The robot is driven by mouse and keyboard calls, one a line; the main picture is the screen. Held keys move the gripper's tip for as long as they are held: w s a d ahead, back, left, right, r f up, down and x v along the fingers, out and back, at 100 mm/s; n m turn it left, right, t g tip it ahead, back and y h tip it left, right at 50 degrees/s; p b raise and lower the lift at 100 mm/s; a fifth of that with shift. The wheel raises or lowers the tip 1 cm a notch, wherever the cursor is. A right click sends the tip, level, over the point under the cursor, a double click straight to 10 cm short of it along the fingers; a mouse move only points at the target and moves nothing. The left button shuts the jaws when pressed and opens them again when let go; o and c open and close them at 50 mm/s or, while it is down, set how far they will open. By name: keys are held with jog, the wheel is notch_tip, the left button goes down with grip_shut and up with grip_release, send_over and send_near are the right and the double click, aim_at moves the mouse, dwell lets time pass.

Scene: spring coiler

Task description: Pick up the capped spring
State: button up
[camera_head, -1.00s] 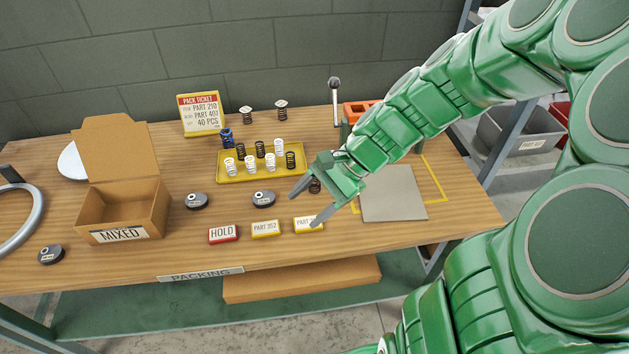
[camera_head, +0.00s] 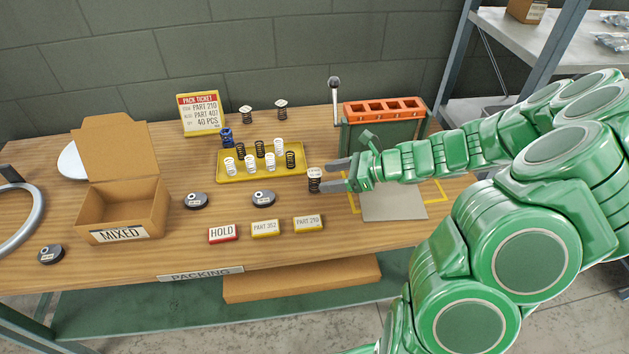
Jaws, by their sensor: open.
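A dark spring with a pale cap (camera_head: 315,182) stands upright on the table, right of the yellow tray. My gripper (camera_head: 328,175) is open and empty, coming from the right with its fingers pointing left. Its fingertips are very close to this spring; I cannot tell whether the lower one touches it. Two more springs with pale tops stand at the back, a left one (camera_head: 246,115) and a right one (camera_head: 281,109). The yellow tray (camera_head: 223,180) holds several white and black springs.
A blue spring (camera_head: 226,137) stands by the tray's back left. Black discs (camera_head: 264,198) and part labels (camera_head: 308,223) lie in front. An open MIXED box (camera_head: 122,213) is at left. A green fixture with an orange top (camera_head: 384,109) and a grey pad (camera_head: 394,205) are at right.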

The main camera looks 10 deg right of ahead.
aim_at(315, 181)
jog(key=shift+w+d+f+m+t, duration=0.3)
jog(key=shift+w+d+f+t, duration=0.15)
jog(key=shift+w+f, duration=0.1)
jog(key=shift+w, duration=0.1)
jog(key=shift+r+x, duration=0.2)
jog(key=shift+x, duration=3.65)
jog(key=shift+a, duration=0.1)
jog(key=c, duration=1)
jog(key=shift+r, duration=0.1)
jog(key=shift+c, duration=0.2)
